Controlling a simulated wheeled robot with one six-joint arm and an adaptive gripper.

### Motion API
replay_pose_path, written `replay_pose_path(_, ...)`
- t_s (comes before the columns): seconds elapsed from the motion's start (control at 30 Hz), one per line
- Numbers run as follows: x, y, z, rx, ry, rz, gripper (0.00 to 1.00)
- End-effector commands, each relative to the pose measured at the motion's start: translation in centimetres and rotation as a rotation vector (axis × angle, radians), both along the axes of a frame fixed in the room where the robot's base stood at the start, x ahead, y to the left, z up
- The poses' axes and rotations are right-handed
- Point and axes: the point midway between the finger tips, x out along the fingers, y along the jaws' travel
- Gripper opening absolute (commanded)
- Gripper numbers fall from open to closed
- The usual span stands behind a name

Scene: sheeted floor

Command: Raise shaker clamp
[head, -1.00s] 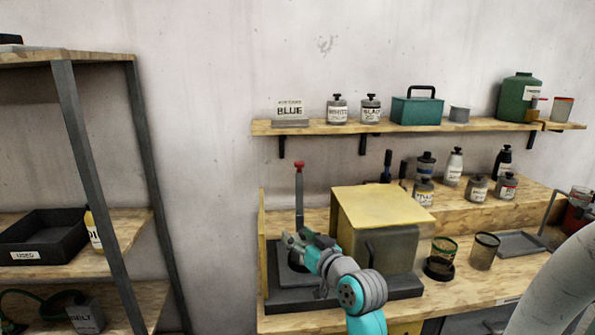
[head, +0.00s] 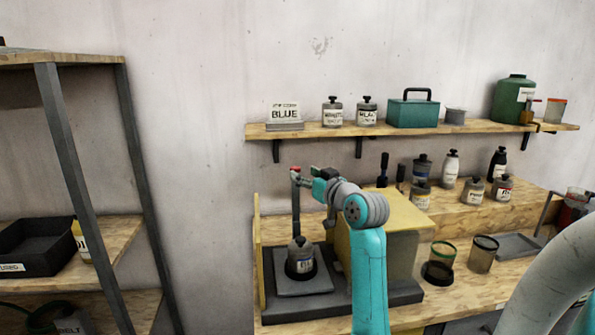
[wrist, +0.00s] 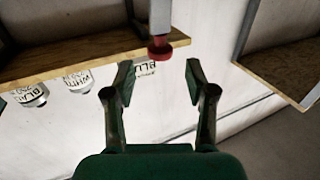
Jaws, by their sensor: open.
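The shaker clamp shows as a grey upright post (head: 296,205) topped by a red knob (head: 295,170), at the left of the shaker. In the wrist view the red knob (wrist: 159,50) appears between and just beyond my fingertips. My gripper (wrist: 160,80) is open and empty; in the head view my gripper (head: 303,172) is at the height of the knob, close beside it. A grey can with a black knob (head: 300,257) stands on the shaker's dark plate (head: 325,285), below the gripper. Whether a finger touches the knob is unclear.
A yellow-topped box (head: 405,215) stands right of the post, partly behind my arm. Jars (head: 440,262) stand on the bench to the right. A metal rack (head: 75,160) is at the left.

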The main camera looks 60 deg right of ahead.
Motion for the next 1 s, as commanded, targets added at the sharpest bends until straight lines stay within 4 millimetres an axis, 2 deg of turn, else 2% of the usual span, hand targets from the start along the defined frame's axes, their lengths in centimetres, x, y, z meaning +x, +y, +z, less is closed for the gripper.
replay_pose_path(0.1,1.8,-0.8,0.0,0.000,0.000,0.002,0.56)
replay_pose_path(0.3,3.6,-1.8,0.0,0.000,0.000,0.000,0.56)
replay_pose_path(0.7,4.2,-2.1,0.0,0.000,-0.001,0.000,0.56)
replay_pose_path(0.9,4.2,-2.1,0.0,0.000,-0.001,-0.001,0.06)
replay_pose_path(0.93,4.2,-2.1,0.0,0.000,-0.001,-0.001,0.00)
replay_pose_path(1.0,4.1,-2.1,0.0,0.000,-0.001,-0.001,0.00)
